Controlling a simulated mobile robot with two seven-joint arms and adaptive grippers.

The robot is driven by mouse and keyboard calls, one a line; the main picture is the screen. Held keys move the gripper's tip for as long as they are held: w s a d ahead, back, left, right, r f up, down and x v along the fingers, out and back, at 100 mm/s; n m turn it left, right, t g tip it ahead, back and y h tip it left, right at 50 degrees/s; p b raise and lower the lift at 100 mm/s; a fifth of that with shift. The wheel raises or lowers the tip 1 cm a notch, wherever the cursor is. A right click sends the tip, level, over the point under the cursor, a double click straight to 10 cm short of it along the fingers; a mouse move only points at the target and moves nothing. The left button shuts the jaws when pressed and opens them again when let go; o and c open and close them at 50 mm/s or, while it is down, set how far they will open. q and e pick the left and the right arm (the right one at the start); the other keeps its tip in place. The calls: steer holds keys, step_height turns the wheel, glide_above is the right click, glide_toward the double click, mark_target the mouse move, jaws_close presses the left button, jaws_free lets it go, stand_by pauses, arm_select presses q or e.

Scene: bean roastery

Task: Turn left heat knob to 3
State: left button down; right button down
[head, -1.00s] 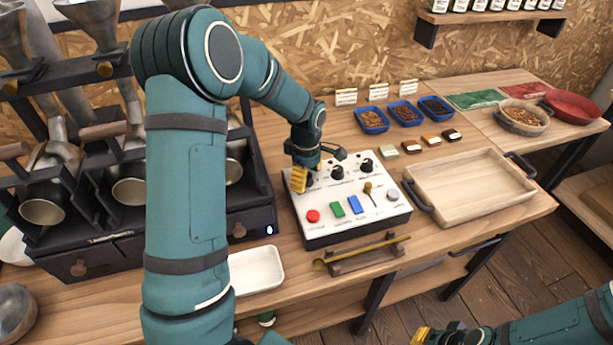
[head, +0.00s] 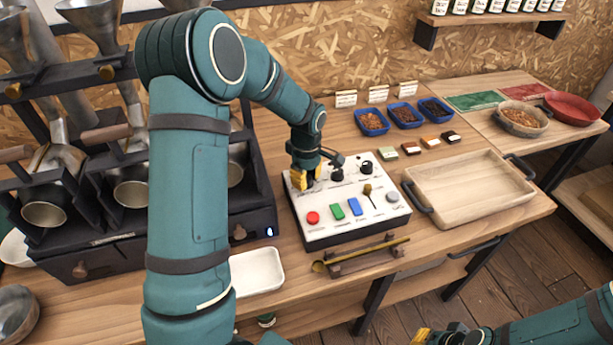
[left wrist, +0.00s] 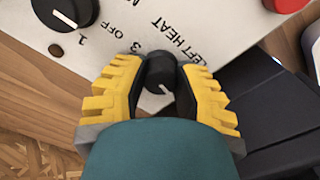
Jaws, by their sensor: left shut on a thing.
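The control panel (head: 335,225) is a white-topped box on the bench with knobs, buttons and a lever. My left gripper (head: 309,180) points down at its back left corner. In the left wrist view, the left heat knob (left wrist: 160,72) is black and round, and my left gripper's yellow fingers (left wrist: 160,88) are shut on it from both sides. The print "LEFT HEAT" and a "3" show beside the knob. A short white mark shows on the knob; the setting it points to is unclear. My right gripper (head: 437,336) is at the bottom edge, partly cut off.
Two more black knobs, a middle one (head: 337,174) and a right one (head: 365,167), stand beside the gripper. A red button (head: 313,218), green and blue switches and a lever (head: 369,194) are nearer the front. A wooden tray (head: 465,190) lies right; the dark roaster (head: 160,225) stands left.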

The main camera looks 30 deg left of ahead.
arm_select(q)
steer(key=m+p, duration=0.1)
steer(key=m, duration=0.3)
steer(key=shift+m, duration=0.3)
steer(key=m+p, duration=0.1)
steer(key=m, duration=0.3)
steer(key=shift+m, duration=0.3)
steer(key=m, duration=0.4)
steer(key=shift+m+p, duration=0.3)
steer(key=shift+p, duration=0.1)
steer(key=m, duration=0.3)
steer(key=shift+m+p, duration=0.3)
steer(key=shift+p, duration=0.05)
steer(key=m+p, duration=0.1)
steer(key=m, duration=0.3)
steer(key=shift+s+m, duration=0.1)
steer(key=shift+m, duration=0.2)
steer(key=m+p, duration=0.1)
steer(key=m, duration=0.2)
steer(key=m+p, duration=0.2)
steer(key=m, duration=0.3)
steer(key=shift+f+m+p, duration=0.1)
steer(key=shift+m+p, duration=0.55)
steer(key=shift+m, duration=1.15)
